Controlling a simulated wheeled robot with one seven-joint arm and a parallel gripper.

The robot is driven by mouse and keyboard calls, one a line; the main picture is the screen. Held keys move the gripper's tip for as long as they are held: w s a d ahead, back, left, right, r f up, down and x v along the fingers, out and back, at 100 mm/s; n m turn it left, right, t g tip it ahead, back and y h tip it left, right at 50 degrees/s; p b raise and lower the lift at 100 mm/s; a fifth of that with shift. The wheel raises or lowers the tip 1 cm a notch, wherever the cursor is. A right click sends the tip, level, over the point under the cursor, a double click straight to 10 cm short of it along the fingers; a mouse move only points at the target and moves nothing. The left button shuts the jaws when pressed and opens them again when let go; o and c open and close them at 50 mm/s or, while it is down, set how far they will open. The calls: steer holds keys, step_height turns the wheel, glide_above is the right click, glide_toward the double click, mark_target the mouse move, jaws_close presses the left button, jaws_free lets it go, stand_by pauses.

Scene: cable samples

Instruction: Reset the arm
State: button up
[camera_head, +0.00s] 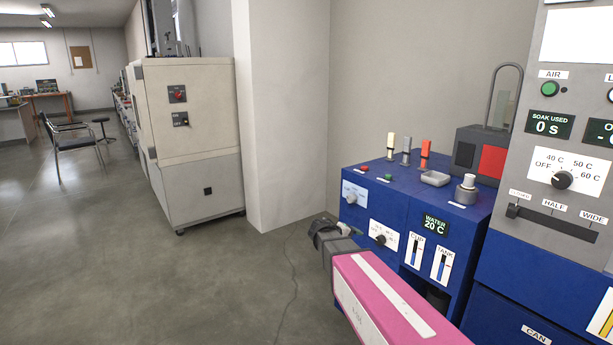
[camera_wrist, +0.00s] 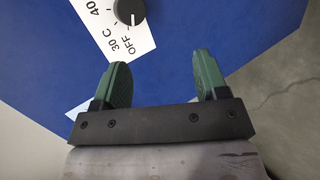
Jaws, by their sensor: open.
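My gripper (camera_wrist: 163,72) shows in the wrist view with its two green fingers wide apart and nothing between them. Beyond the fingers is a blue panel with a black dial (camera_wrist: 130,10) on a white plate marked OFF, 30 C and 40. The fingers look apart from the dial. In the head view my pink arm reaches in from the bottom right, ending in a dark joint in front of the blue cabinet (camera_head: 479,225). A dial (camera_head: 380,240) shows on that cabinet's front, just right of the joint.
A grey control panel (camera_head: 562,120) with a slider rises at right. A cream cabinet (camera_head: 190,130) stands left. The floor between is clear.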

steer(key=s+f+m+g+y, duration=0.2)
steer(key=s+f+y, duration=0.2)
steer(key=s, duration=0.6)
steer(key=s+f+m+g+y, duration=0.2)
steer(key=s+f+y, duration=0.3)
steer(key=s, duration=0.6)
steer(key=shift+m+g+y, duration=0.3)
steer(key=shift+g+y, duration=0.3)
steer(key=shift+y, duration=0.4)
